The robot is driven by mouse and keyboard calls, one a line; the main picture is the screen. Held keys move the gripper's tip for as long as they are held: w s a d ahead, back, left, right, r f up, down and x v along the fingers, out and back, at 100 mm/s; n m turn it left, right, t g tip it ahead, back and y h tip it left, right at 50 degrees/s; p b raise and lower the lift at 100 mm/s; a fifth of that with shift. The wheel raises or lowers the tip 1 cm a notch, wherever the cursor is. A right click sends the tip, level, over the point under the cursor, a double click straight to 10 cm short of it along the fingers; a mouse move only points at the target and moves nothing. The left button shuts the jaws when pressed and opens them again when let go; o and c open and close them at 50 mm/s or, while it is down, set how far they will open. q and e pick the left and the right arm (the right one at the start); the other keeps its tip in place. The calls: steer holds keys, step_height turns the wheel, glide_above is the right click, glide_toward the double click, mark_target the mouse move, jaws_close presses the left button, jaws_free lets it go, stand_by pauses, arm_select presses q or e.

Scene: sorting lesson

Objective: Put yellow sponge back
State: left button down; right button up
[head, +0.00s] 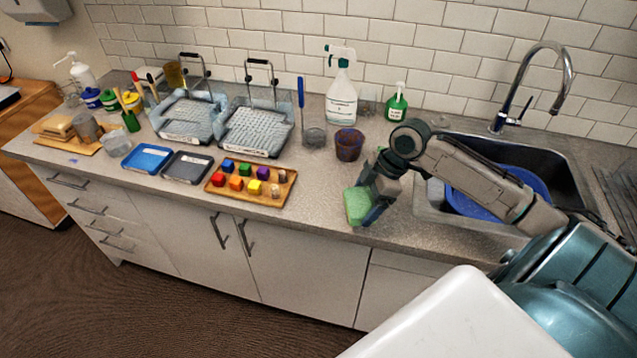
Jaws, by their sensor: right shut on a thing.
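A sponge (356,205) with a green face toward me is at the front edge of the counter, left of the sink. No yellow side of it shows. My right gripper (369,208) is shut on the sponge, its dark fingers at the sponge's right side. I cannot tell whether the sponge touches the counter or hangs just above it. My left gripper is not in view.
The sink (433,214) with a blue basin (470,207) lies partly behind my right arm. A wooden tray (233,194) of coloured blocks stands left of the sponge. A dark cup (349,146), a green bottle (396,105) and a spray bottle (341,100) stand behind.

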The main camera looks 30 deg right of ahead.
steer(key=w, duration=0.2)
steer(key=shift+w+a+p, duration=0.3)
steer(key=shift+a+p, duration=0.05)
steer(key=w, duration=0.2)
steer(key=w+a+p, duration=0.1)
steer(key=w, duration=0.1)
steer(key=w+p, duration=0.1)
steer(key=w, duration=0.1)
steer(key=shift+a+f, duration=0.2)
steer(key=shift+f, duration=0.05)
steer(key=p, duration=0.2)
glide_above(315, 194)
steer(key=s+d, duration=0.2)
steer(key=shift+w+a+f, duration=0.25)
steer(key=shift+f, duration=0.05)
steer(key=shift+w+a+f, duration=0.1)
steer(key=shift+w+f, duration=0.05)
steer(key=shift+w, duration=0.2)
steer(key=shift+w+f, duration=0.1)
step_height(315, 194, down, 3)
steer(key=shift+r+p, duration=0.1)
steer(key=shift+p, duration=0.85)
steer(key=shift+f, duration=0.3)
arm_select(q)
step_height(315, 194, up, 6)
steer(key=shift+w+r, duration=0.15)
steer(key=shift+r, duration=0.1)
arm_select(e)
steer(key=shift+f, duration=0.1)
